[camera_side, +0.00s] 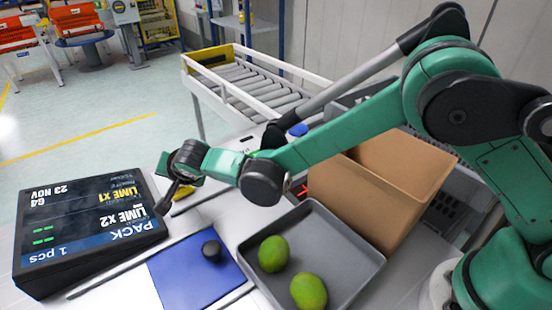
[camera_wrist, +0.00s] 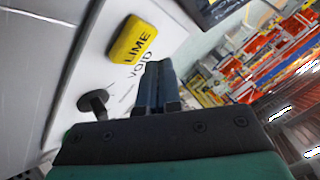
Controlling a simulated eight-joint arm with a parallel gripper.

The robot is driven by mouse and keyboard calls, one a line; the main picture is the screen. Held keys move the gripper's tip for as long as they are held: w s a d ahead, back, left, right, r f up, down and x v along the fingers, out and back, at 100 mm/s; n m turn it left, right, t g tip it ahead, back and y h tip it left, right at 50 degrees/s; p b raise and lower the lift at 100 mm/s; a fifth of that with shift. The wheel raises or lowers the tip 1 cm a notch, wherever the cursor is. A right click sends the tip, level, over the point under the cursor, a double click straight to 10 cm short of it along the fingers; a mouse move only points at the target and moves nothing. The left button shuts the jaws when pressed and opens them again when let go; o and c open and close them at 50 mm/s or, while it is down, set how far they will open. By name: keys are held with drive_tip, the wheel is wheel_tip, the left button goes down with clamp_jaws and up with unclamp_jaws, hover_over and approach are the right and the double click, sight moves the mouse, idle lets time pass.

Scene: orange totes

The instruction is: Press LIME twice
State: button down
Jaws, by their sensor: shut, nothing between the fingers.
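The yellow LIME button (camera_wrist: 132,41) sits on a pale panel, with the word VOID printed beside it. It also shows in the side view (camera_side: 183,192), partly behind my gripper. My gripper (camera_side: 164,207) is shut and empty, its fingers pointing down between the button and the display. In the wrist view the shut fingertips (camera_wrist: 160,66) appear to the right of and below the button, with a gap in the picture; whether they touch the panel I cannot tell. The black display (camera_side: 90,225) reads PACK 1 pcs, LIME x2 and LIME x1, upside down.
A grey tray (camera_side: 247,248) holds two green limes (camera_side: 273,253). An open cardboard box (camera_side: 350,190) stands behind it. A blue plate (camera_side: 175,275) carries a black knob (camera_side: 211,251). A dark round knob (camera_wrist: 93,102) stands near my fingers. A roller conveyor (camera_side: 250,85) is behind.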

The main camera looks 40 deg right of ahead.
sight(182, 191)
drive_tip(key=shift+r, duration=2.3)
idle(0.7)
wheel_tip(182, 191, up, 4)
drive_tip(key=shift+f, duration=0.1)
drive_tip(key=shift+f, duration=0.1)
drive_tip(key=shift+f, duration=4.35)
drive_tip(key=shift+f, duration=0.4)
